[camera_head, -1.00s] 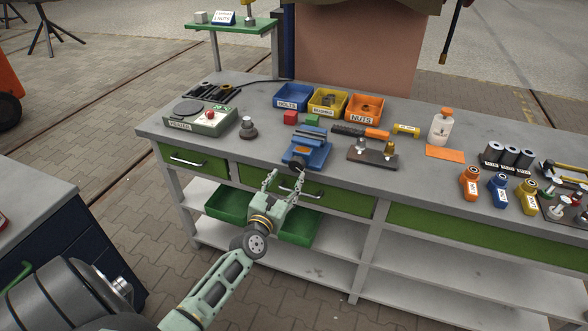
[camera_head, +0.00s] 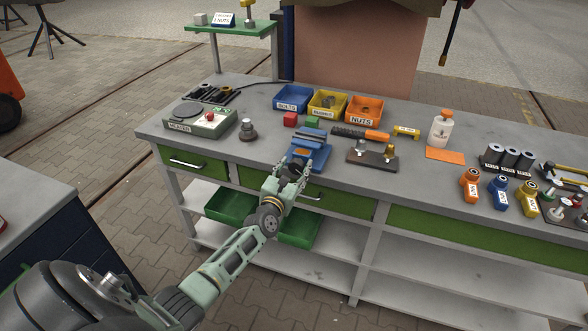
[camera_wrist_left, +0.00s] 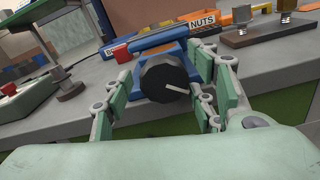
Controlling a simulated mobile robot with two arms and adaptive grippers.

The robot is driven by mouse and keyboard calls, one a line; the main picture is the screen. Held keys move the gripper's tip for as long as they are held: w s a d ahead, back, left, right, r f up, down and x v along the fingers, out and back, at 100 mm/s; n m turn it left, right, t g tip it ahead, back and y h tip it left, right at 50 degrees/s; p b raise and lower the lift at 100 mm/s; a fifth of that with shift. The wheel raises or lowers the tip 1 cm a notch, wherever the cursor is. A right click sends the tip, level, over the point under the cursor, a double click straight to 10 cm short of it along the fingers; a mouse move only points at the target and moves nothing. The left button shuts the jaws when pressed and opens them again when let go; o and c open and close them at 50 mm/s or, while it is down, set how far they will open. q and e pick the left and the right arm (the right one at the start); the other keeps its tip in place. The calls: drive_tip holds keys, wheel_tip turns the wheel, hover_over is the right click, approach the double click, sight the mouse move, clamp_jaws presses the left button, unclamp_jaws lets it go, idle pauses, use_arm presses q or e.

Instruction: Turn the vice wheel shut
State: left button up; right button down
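A blue vice (camera_head: 308,150) stands at the front edge of the grey workbench. Its dark round wheel (camera_wrist_left: 166,77), with a pale line mark on its face, points toward my left wrist camera. In the head view the wheel is mostly hidden by my left gripper (camera_head: 293,170). The left gripper is open, its fingers reaching up to the vice. In the left wrist view its fingers (camera_wrist_left: 164,72) stand on both sides of the wheel, with narrow gaps seeming to show; contact cannot be told. My right gripper is not in view.
Red (camera_head: 290,119) and green blocks sit behind the vice. A heater box (camera_head: 200,122) and a dark knobbed part (camera_head: 248,130) stand to its left. A dark plate with bolts (camera_head: 372,157) lies to its right. Green drawers are below the bench top.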

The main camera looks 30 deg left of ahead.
use_arm(q)
drive_tip(key=c, duration=1)
drive_tip(key=shift+m, duration=0.4)
